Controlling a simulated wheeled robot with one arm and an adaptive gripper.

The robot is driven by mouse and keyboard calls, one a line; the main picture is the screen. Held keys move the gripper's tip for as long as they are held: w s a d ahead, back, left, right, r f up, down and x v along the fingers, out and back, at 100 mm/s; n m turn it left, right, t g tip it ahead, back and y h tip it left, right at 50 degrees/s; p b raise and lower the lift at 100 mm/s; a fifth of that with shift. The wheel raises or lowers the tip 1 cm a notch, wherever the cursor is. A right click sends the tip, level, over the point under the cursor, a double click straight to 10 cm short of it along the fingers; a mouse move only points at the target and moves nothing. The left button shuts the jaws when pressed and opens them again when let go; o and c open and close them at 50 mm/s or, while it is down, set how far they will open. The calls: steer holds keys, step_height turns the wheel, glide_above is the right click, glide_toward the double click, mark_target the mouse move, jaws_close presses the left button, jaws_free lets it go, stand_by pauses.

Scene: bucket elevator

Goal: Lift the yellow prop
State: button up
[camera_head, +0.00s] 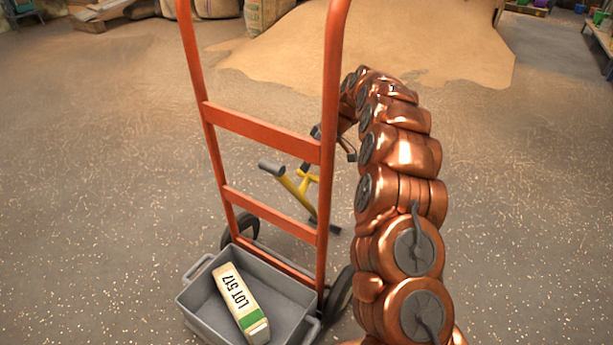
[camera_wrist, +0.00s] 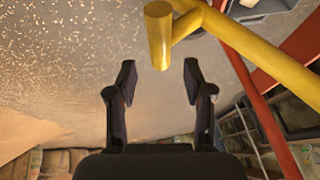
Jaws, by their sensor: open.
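The yellow prop (camera_head: 302,188) stands behind the orange hand truck (camera_head: 262,125), partly hidden by its rails; it has a yellow tube and a dark grey end. In the wrist view the yellow prop (camera_wrist: 158,40) shows as a thick round bar end with a branching tube running to the right. My gripper (camera_head: 333,143) is above and close to the prop, partly hidden by the truck's right rail. In the wrist view my gripper (camera_wrist: 159,68) is open, its two black fingers apart, with the bar end ahead between the fingertips. I cannot tell whether they touch.
A grey bin (camera_head: 190,297) with a white-and-green packet marked LOT 517 (camera_head: 242,303) sits at the truck's foot. A grain heap (camera_head: 370,45) and sacks (camera_head: 268,14) lie at the back. The floor on the left is clear. The truck's rails stand close to my arm.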

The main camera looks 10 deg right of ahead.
steer(key=b+x, duration=0.1)
steer(key=x, duration=0.4)
steer(key=shift+a+f+b, duration=0.15)
steer(key=shift+f+b, duration=0.1)
steer(key=shift+b, duration=0.15)
jaws_close()
